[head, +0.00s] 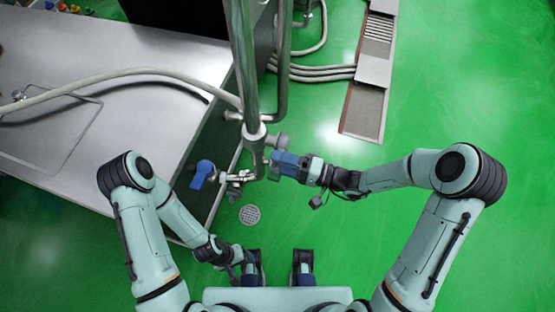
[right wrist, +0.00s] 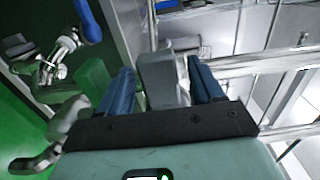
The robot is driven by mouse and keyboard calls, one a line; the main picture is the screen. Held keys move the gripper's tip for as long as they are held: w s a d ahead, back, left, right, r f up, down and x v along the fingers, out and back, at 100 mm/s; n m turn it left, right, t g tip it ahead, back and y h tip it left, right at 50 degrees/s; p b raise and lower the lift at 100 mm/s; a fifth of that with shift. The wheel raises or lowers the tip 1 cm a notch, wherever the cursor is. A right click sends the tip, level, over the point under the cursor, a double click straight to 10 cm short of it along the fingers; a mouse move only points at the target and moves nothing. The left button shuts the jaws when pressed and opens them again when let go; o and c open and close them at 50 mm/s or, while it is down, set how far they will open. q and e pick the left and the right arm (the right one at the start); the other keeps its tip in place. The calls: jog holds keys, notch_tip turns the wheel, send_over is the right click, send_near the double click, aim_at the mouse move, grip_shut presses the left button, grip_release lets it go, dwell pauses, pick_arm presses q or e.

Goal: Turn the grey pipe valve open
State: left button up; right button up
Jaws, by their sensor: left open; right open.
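The grey pipe valve (head: 279,142) is on the upright metal pipe, right of its collar in the head view. In the right wrist view its grey handle (right wrist: 163,80) stands between the two blue fingers of my right gripper (right wrist: 168,88). The right gripper (head: 277,162) is open, with its fingers on either side of the handle; a narrow gap shows on the right side, and contact on the left cannot be told. My left gripper (head: 246,264) is low near my base, away from the valve and partly hidden; its fingers are hard to make out.
A blue valve handle (head: 202,174) sits left of the pipe. The upright pipe (head: 244,60) and a steel table (head: 100,90) bound the left side. A hose (head: 130,74) crosses the table. A floor drain (head: 250,214) and open green floor lie below and right.

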jog(key=shift+w+a, duration=0.15)
jog(key=shift+a, duration=0.4)
grip_shut()
